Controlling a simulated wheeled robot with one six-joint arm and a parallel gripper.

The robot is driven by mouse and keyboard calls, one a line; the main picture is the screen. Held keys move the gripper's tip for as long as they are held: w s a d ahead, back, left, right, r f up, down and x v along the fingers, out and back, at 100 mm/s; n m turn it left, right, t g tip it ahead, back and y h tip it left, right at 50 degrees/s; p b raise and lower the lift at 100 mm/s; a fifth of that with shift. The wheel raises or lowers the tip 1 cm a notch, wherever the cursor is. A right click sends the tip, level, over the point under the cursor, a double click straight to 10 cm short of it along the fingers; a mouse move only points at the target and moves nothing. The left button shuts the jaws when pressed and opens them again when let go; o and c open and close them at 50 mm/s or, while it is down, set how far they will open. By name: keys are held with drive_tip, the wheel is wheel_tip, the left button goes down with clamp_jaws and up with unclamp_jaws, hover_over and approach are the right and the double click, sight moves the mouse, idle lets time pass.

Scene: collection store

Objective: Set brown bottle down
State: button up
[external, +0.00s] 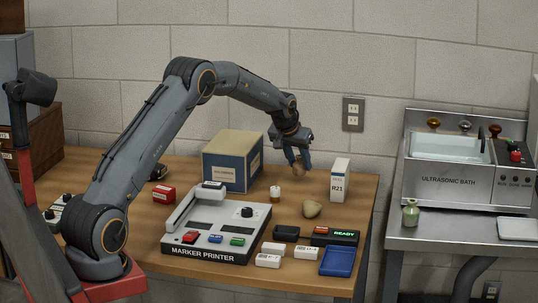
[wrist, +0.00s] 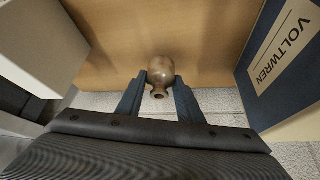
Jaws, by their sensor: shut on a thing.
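My gripper (external: 299,164) is shut on the brown bottle, near the back of the wooden table (external: 345,245). In the wrist view the rounded brown bottle (wrist: 160,69) sits between the two fingers (wrist: 160,90), its narrow mouth facing the camera. In the external view the bottle (external: 298,170) is small and partly hidden by the fingers. I cannot tell whether its base touches the table.
A blue and tan box (external: 226,172) stands left of my gripper and a white R21 box (external: 340,180) stands right. The wall is close behind.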

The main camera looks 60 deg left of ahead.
drive_tip(key=shift+f, duration=0.95)
drive_tip(key=shift+f, duration=0.2)
drive_tip(key=o, duration=1.1)
drive_tip(key=shift+s+d+r, duration=0.1)
drive_tip(key=shift+s+r, duration=0.05)
drive_tip(key=shift+r, duration=0.4)
drive_tip(key=v, duration=1.1)
